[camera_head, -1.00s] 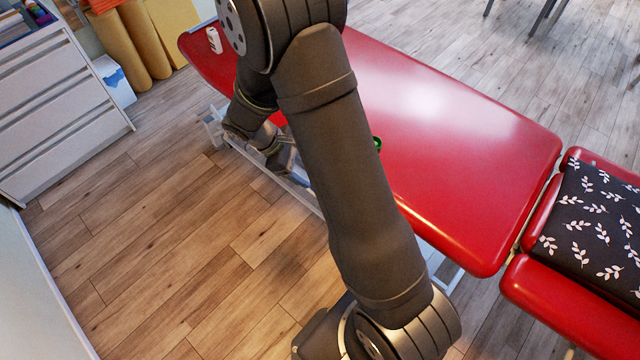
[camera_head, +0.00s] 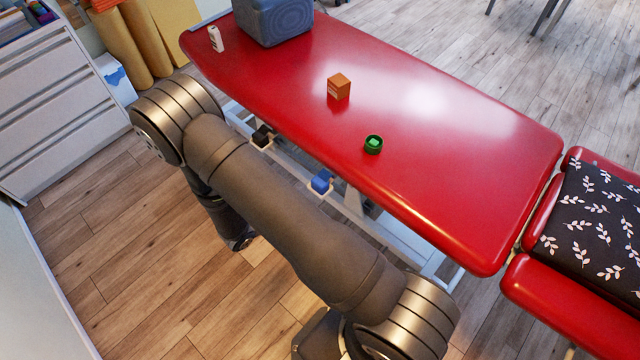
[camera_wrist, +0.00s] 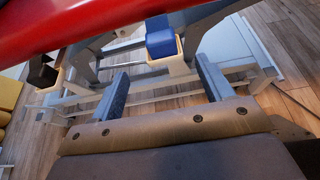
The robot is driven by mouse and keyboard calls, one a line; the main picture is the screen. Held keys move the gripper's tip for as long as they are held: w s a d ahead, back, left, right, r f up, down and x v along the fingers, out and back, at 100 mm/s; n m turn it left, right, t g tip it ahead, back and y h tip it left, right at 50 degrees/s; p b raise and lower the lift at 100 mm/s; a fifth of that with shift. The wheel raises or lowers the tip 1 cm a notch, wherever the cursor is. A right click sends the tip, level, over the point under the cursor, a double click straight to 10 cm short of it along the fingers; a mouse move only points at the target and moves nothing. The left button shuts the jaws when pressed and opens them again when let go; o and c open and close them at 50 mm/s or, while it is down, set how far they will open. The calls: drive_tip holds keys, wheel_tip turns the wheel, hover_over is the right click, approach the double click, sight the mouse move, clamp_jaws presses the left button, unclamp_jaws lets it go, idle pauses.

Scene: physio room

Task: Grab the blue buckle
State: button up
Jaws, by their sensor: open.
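The blue buckle (camera_head: 321,181) is a small blue block in a pale holder on the frame below the near edge of the red treatment table (camera_head: 450,140). It also shows in the wrist view (camera_wrist: 160,40), top centre, with a darker blue upper part. My gripper (camera_wrist: 160,82) is open and empty in the wrist view, its two fingers spread wide. The buckle lies beyond the fingertips, roughly between them, and is not touched. In the head view my arm hangs left of the buckle, and the gripper's fingers are hidden there.
A similar black buckle (camera_head: 262,136) sits in another holder to the left. The table edge overhangs the frame.

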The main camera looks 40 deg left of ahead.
sight(317, 183)
drive_tip(key=x, duration=0.7)
drive_tip(key=shift+r+x, duration=0.15)
drive_tip(key=shift+x, duration=1.1)
drive_tip(key=shift+r+x, duration=0.1)
drive_tip(key=shift+x, duration=1.2)
drive_tip(key=shift+w, duration=0.1)
drive_tip(key=shift+c, duration=0.2)
drive_tip(key=c, duration=1.1)
